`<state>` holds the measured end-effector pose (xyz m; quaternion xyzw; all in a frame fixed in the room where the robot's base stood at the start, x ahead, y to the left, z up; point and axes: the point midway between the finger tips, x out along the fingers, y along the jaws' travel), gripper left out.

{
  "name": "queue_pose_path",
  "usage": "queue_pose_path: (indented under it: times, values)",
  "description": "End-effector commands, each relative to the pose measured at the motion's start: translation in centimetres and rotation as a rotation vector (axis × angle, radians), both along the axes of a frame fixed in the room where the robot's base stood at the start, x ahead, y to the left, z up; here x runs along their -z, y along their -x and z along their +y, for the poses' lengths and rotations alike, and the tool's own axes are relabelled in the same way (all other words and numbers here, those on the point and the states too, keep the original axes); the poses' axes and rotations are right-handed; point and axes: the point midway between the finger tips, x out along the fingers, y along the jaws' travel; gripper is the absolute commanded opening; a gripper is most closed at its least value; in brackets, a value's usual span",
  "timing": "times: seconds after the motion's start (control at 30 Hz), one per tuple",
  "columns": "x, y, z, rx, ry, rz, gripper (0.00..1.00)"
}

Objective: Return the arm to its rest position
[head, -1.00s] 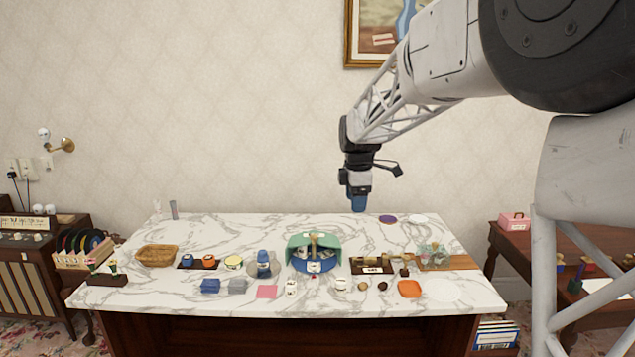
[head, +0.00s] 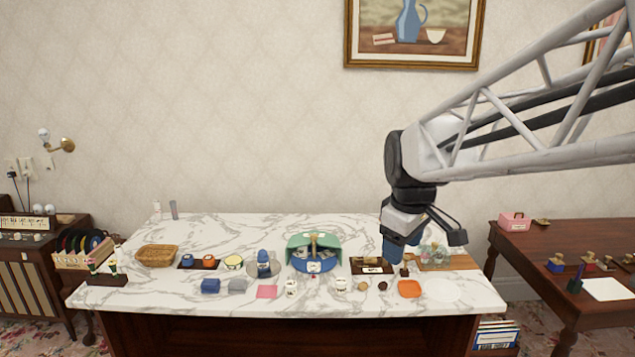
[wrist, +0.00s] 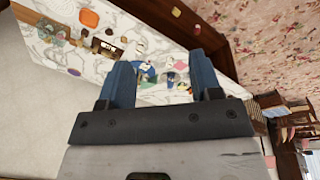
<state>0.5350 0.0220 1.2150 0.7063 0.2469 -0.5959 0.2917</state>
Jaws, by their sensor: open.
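My gripper (head: 392,250) hangs from the end of my arm over the right part of the marble-topped table (head: 240,228) in the head view, pointing down. In the wrist view the two blue fingers of my gripper (wrist: 160,80) are spread apart with nothing between them. Beyond the fingers the marble top and small items on it show at a distance. In the head view the gripper hides part of the table's back right area.
A green and blue cap-like item (head: 314,250) stands mid-table. A wicker basket (head: 157,256) is at the left, an orange dish (head: 409,288) at the front right. A wooden side table (head: 540,245) stands to the right. A framed picture (head: 415,62) hangs behind.

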Motion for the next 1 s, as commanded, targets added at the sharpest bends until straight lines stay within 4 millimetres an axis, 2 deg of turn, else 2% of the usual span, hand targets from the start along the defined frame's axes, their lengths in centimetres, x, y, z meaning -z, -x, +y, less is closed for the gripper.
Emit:
queue_pose_path:
  times: [0.03, 0.2, 0.7, 0.9, 1.0]
  values:
    - [0.1, 1.5, -0.2, 0.042, -0.006, -0.005, 0.58]
    - [1.0, 5.8, -0.9, 0.191, -0.032, -0.016, 0.58]
    - [5.4, 17.9, -2.3, 0.627, -0.115, -0.052, 0.58]
    - [7.0, 20.9, -2.5, 0.745, -0.14, -0.061, 0.58]
    - [7.5, 21.6, -2.6, 0.776, -0.147, -0.063, 0.58]
